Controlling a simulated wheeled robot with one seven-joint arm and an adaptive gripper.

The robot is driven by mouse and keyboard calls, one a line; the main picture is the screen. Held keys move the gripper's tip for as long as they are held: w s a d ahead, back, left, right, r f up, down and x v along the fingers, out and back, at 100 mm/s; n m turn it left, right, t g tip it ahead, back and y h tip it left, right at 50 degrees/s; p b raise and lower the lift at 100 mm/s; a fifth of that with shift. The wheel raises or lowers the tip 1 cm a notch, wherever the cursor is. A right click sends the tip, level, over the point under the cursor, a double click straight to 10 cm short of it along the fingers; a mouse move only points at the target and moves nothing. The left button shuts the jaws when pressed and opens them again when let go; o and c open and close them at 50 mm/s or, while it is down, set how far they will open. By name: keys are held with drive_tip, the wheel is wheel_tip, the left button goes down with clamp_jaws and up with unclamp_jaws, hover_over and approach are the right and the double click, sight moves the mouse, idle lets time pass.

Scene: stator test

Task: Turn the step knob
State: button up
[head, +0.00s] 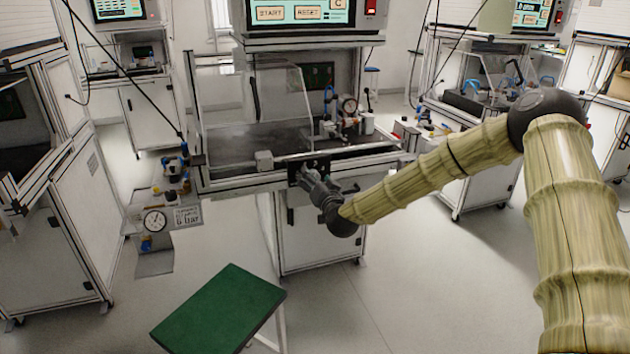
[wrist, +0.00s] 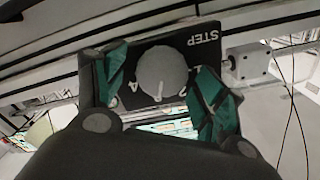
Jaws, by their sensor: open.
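The step knob (wrist: 161,72) is a round grey knob on a black plate (wrist: 204,40) lettered STEP, in the wrist view. My gripper (wrist: 160,92) is open, with one green-padded finger on each side of the knob. I cannot tell whether the fingers touch it.
The central station (head: 235,182) has a clear guard (head: 250,90) and a START/RESET screen (head: 300,12) above. A pressure gauge (head: 154,221) hangs at its left. A green-topped stool (head: 220,310) stands in front. Grey floor is free at the lower right of the stool.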

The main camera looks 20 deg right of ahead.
drive_tip(key=s, duration=1.2)
drive_tip(key=shift+d, duration=0.25)
drive_tip(key=s+a+f+n+g+y+p, duration=0.1)
drive_tip(key=s+a+f+n+g+p, duration=0.3)
drive_tip(key=s+f, duration=0.7)
drive_tip(key=s+a+f+g+y+p, duration=0.1)
drive_tip(key=s+a+f+g+p, duration=0.1)
drive_tip(key=s+a+f+g, duration=0.7)
drive_tip(key=s+d+f+g+h+p, duration=0.1)
drive_tip(key=s+d+f, duration=0.1)
drive_tip(key=s, duration=0.8)
drive_tip(key=s+d+f+n+g+p, duration=0.1)
drive_tip(key=s+d+f+g+p, duration=0.1)
drive_tip(key=s, duration=0.9)
drive_tip(key=s+d+f+g+h+p, duration=0.1)
drive_tip(key=s+d+f, duration=0.3)
drive_tip(key=s, duration=0.6)
drive_tip(key=shift+s+n+g+h+p, duration=0.15)
drive_tip(key=shift+n+g+h+p, duration=0.15)
drive_tip(key=shift+g+p, duration=0.3)
drive_tip(key=shift+d, duration=0.1)
